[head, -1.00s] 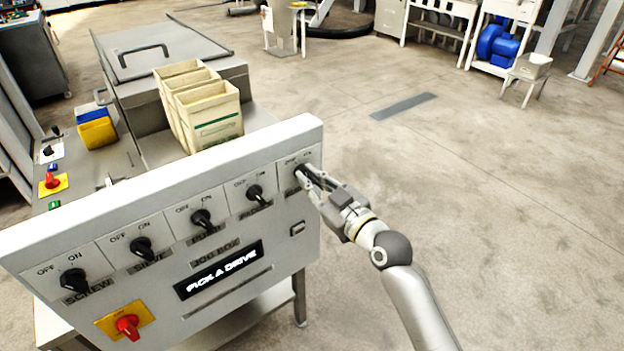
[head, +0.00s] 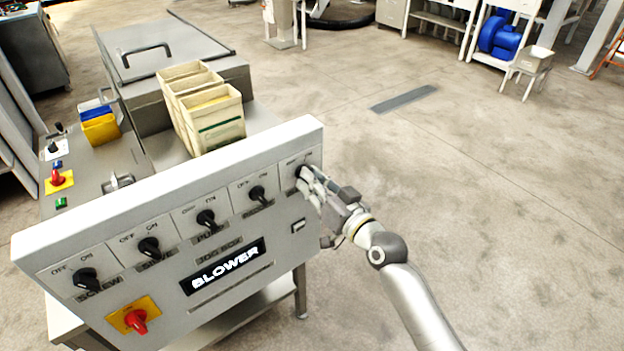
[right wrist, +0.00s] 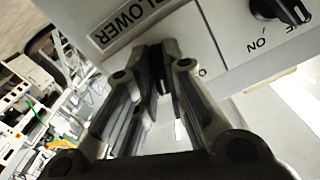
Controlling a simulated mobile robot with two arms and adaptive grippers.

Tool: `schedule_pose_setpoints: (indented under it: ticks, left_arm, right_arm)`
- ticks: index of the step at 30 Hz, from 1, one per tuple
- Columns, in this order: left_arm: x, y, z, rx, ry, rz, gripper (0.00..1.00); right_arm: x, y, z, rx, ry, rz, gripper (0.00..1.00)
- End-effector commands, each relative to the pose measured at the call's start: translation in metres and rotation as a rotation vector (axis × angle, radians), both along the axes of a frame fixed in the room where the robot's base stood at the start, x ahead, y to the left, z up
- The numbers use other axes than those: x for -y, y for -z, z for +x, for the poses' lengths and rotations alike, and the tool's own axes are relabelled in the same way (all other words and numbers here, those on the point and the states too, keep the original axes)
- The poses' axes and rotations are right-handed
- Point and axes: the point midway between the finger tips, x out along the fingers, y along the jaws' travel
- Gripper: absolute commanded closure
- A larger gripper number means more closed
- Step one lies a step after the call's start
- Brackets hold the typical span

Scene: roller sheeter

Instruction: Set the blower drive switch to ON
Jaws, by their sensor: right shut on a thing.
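The grey control panel (head: 150,235) carries a row of black rotary switches with OFF and ON marks. The blower drive switch (head: 301,170) is at the panel's right end, largely covered by my right gripper (head: 308,183). In the right wrist view a BLOWER label (right wrist: 128,22) lies beside my right gripper (right wrist: 160,50), whose fingers are closed around the dark switch knob (right wrist: 161,75). The knob's exact pointing direction is hidden by the fingers. The panel's display (head: 223,268) reads BLOWER. My left gripper is not in view.
Other switches, such as the screw switch (head: 86,280), sit to the left along the panel. A red knob on a yellow plate (head: 136,320) is at lower left. Tan bins (head: 213,120) stand behind the panel. The floor to the right is open.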

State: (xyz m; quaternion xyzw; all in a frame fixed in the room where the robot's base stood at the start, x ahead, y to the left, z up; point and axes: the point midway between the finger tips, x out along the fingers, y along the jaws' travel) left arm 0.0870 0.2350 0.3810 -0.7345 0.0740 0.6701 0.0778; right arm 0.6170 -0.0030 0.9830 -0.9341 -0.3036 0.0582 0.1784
Motion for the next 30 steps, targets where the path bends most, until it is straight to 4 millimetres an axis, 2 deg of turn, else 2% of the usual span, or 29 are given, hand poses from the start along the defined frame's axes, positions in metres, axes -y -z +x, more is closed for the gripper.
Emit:
schedule_pose_setpoints:
  ticks: [17,18,22,30]
  left_arm:
    - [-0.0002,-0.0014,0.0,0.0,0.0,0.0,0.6]
    - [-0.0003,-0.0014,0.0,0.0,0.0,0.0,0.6]
    - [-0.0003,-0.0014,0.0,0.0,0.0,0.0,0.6]
    - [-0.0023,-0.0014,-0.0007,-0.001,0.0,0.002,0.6]
  right_arm:
    - [0.0003,-0.0005,0.0002,-0.019,0.0,0.027,1.0]
    - [0.0002,-0.0006,0.0003,-0.019,0.0,0.027,0.83]
    - [0.0001,-0.0006,0.0002,-0.018,0.0,0.026,0.67]
    - [0.0,-0.0003,0.0,-0.017,0.0,0.026,0.67]
